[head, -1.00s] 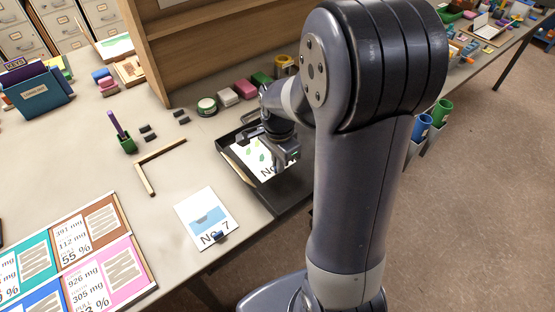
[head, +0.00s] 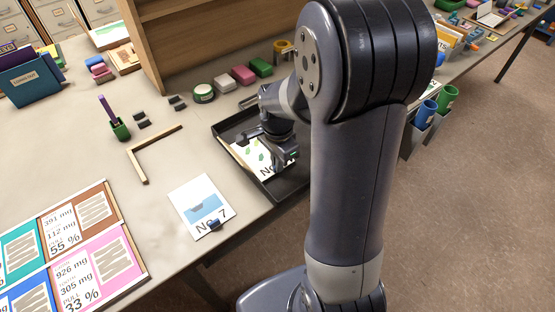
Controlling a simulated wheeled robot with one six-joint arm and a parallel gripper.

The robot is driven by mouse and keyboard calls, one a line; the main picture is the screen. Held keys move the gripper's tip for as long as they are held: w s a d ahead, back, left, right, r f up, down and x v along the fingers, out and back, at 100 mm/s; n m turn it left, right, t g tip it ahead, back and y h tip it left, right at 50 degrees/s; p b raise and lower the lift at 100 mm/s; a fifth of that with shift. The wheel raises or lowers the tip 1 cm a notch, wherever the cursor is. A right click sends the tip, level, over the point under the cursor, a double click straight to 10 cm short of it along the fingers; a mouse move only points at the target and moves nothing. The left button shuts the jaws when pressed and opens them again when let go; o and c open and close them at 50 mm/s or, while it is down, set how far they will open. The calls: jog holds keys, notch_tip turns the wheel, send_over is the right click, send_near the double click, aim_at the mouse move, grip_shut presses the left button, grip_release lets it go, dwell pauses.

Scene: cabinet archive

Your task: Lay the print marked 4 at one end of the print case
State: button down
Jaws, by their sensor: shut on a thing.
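A white print with green leaves (head: 250,152) is in or just over the black print case (head: 227,128) at the table's front edge. Its lettering starts "No"; my gripper hides the number. My gripper (head: 284,161) is shut at the print's near right edge, over the case's near part; the exact grip point is hidden. I cannot tell whether the print touches the case floor. Dark bare floor of the case shows beyond the print. Another print, marked No 7 (head: 197,194), with a blue picture and a dark blue knob, lies flat on the table left of the case.
A wooden corner piece (head: 139,168) and a green cup with a purple pen (head: 120,128) lie left of the case. A tape roll, erasers and a green block (head: 261,67) stand behind it. A wooden shelf (head: 190,50) rises at the back. Coloured cards (head: 75,255) fill the front left.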

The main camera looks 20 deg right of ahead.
jog(key=shift+f, duration=0.2)
dwell(0.5)
jog(key=shift+f+b, duration=0.25)
jog(key=shift+b, duration=0.1)
jog(key=c, duration=1.5)
grip_release()
jog(key=shift+r, duration=0.15)
jog(key=shift+c, duration=0.4)
jog(key=shift+r+p, duration=2.9)
jog(key=shift+r, duration=0.55)
notch_tip(320, 180, up, 11)
jog(key=shift+f+b, duration=0.15)
jog(key=shift+b, duration=0.3)
